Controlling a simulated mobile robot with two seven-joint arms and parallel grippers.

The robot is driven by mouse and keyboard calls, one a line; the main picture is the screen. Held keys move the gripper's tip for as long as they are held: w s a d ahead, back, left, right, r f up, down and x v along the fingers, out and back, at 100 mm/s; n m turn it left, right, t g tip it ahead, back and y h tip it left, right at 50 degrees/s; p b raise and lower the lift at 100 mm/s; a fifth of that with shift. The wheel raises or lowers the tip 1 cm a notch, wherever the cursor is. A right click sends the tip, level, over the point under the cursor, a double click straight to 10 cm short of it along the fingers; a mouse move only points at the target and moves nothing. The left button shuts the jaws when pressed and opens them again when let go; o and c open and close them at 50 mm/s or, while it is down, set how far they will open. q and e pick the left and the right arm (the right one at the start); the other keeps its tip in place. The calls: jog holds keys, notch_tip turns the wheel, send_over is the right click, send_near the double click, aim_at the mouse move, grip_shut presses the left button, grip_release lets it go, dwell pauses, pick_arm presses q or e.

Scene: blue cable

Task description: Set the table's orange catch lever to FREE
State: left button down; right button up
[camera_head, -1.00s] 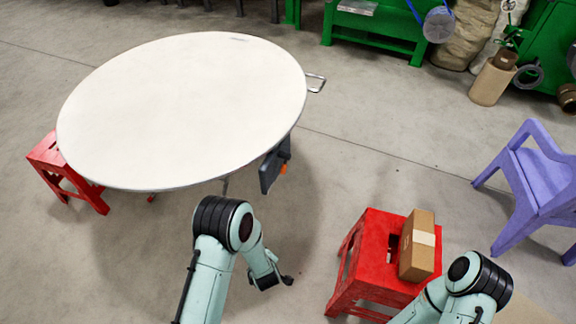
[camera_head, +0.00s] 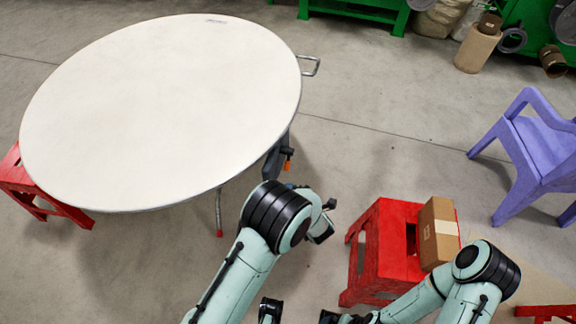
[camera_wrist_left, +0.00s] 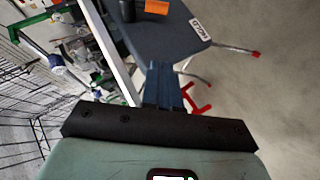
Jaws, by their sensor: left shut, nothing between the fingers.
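The round white table (camera_head: 160,110) stands at the left in the head view. A dark plate (camera_head: 274,158) hangs under its right edge, with the small orange catch lever (camera_head: 287,165) on it. In the left wrist view the orange lever (camera_wrist_left: 157,7) shows at the top edge, partly cut off. A white label (camera_wrist_left: 200,29) on the plate seems to read HOLD. My left gripper (camera_head: 329,205) is shut and empty, below and right of the lever, apart from it; its fingers (camera_wrist_left: 163,85) point towards the plate. My right gripper is only partly visible at the bottom edge; its jaws are unclear.
A red stool (camera_head: 385,250) with a cardboard box (camera_head: 438,232) stands right of my left gripper. Another red stool (camera_head: 38,190) is under the table's left side. A purple chair (camera_head: 530,150) stands at the right. A metal loop (camera_head: 310,65) juts from the table's rim.

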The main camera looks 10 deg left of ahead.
pick_arm(q)
jog(key=shift+w+d+r, duration=0.1)
jog(key=shift+w+r, duration=0.2)
send_near(287, 171)
jog(key=w+a, duration=0.4)
jog(key=a, duration=0.1)
jog(key=shift+w+d+f, duration=0.15)
jog(key=shift+w+f, duration=0.4)
jog(key=shift+f, duration=0.25)
jog(key=shift+b, duration=0.35)
